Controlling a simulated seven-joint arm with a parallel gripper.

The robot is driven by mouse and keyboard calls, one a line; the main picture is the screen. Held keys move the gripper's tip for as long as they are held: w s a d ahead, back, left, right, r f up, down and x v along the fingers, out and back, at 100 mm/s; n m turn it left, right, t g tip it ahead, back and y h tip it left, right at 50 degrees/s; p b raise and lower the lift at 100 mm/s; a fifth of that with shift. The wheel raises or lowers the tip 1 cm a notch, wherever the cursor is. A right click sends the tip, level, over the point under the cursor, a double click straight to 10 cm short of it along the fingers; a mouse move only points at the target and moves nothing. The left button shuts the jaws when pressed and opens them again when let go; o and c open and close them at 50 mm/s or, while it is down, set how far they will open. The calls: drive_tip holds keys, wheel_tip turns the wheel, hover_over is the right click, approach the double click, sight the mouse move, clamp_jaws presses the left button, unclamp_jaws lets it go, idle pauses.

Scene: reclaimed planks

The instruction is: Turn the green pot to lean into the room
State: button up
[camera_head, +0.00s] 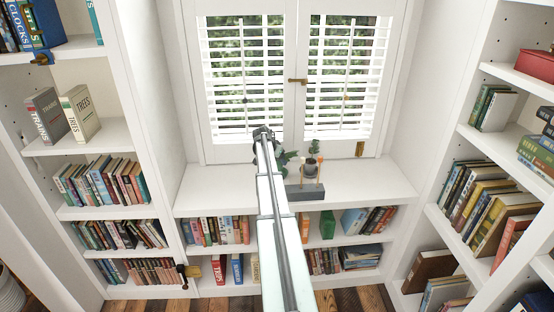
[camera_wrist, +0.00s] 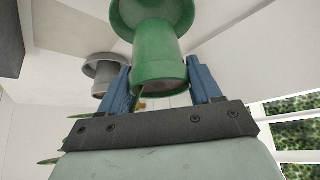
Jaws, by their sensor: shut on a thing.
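The green pot (camera_wrist: 158,52) fills the upper middle of the wrist view, with a wide green saucer-like piece (camera_wrist: 150,10) at one end. My gripper (camera_wrist: 160,68) has its two blue fingers on either side of the pot and is shut on it. Most of the pot's far side is hidden. In the head view my arm reaches to the shelf top below the window and hides the gripper.
A grey pot (camera_wrist: 103,72) stands close to the green one, with its plant (camera_head: 313,148) in the head view. A grey block (camera_head: 305,192) with upright sticks is in front. The white shelf top (camera_head: 365,185) is clear to the right. Shutters (camera_head: 340,80) stand behind.

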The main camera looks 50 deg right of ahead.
sight(278, 163)
drive_tip(key=shift+f, duration=0.1)
drive_tip(key=shift+f, duration=1.35)
drive_tip(key=o, duration=1.5)
drive_tip(key=shift+c, duration=0.2)
drive_tip(key=v, duration=1.3)
drive_tip(key=shift+a+r, duration=0.2)
drive_tip(key=shift+r, duration=0.15)
